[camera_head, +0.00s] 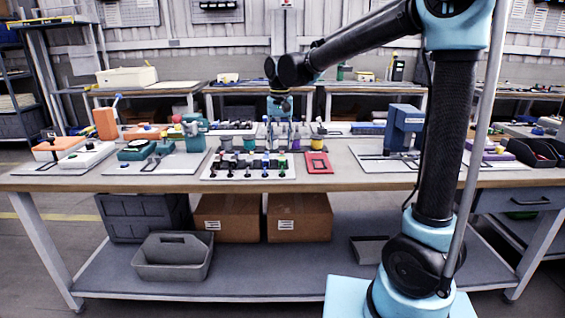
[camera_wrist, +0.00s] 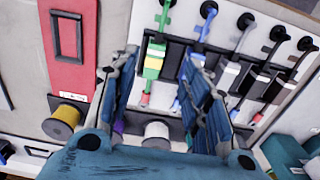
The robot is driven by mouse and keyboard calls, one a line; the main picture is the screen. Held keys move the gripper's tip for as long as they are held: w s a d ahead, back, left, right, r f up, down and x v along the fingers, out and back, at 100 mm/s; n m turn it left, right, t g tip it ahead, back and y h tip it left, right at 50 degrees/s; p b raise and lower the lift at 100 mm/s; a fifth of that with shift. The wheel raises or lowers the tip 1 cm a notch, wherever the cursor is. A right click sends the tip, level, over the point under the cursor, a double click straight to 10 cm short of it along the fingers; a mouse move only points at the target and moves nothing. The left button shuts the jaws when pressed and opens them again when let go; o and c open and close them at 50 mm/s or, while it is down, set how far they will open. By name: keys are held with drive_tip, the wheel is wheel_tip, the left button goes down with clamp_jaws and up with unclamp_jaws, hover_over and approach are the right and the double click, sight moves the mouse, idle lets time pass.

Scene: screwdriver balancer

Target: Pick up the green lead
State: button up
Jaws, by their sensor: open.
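The green lead (camera_wrist: 154,60) shows in the wrist view between my fingertips, hanging from a black plug in a white board. In the head view the green lead (camera_head: 281,162) is small, toward the right end of the row of leads. My gripper (camera_wrist: 158,66) is open, with a blue-padded finger on each side. A blue lead (camera_wrist: 193,48) runs close to the finger on the right in the wrist view. I cannot tell whether either finger touches a lead. In the head view my gripper (camera_head: 285,140) points down behind the row, its tips hard to make out.
A red frame (camera_wrist: 70,60) lies beside the leads. Several black and grey leads (camera_wrist: 268,80) stand on the other side. Colored spools (camera_wrist: 66,112) are close to my gripper. A blue block device (camera_head: 403,125) stands farther right on the workbench (camera_head: 345,182).

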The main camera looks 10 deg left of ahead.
sight(282, 159)
drive_tip(key=shift+w+d+f, duration=0.1)
drive_tip(key=shift+d+f, duration=0.1)
drive_tip(key=shift+f, duration=1.55)
drive_tip(key=shift+d+f, duration=0.15)
drive_tip(key=shift+f, duration=1.6)
drive_tip(key=shift+c, duration=0.3)
clamp_jaws()
